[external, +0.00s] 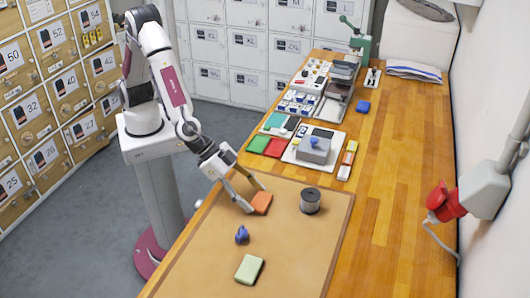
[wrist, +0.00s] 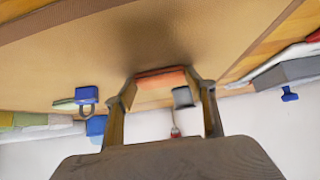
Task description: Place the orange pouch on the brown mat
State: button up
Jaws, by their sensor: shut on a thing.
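The orange pouch (external: 262,202) is between the fingers of my gripper (external: 254,197), near the back left part of the brown mat (external: 300,255). My gripper is shut on the pouch. In the wrist view, the orange pouch (wrist: 162,77) lies across the space between the two fingertips of my gripper (wrist: 165,85), and the mat (wrist: 150,35) fills much of the top. I cannot tell whether the pouch touches the mat or is just above it. Part of the pouch is hidden by the fingers in the external view.
On the mat are a grey spool-like cylinder (external: 310,201) to the right, a blue padlock (external: 242,235) and a pale green block (external: 249,268) towards the front. Behind the mat is a tray with a grey box (external: 313,150). The mat's right front part is clear.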

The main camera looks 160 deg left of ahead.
jog(key=shift+f, duration=0.1)
jog(key=o, duration=1.1)
jog(key=shift+v, duration=1.1)
jog(key=v, duration=1)
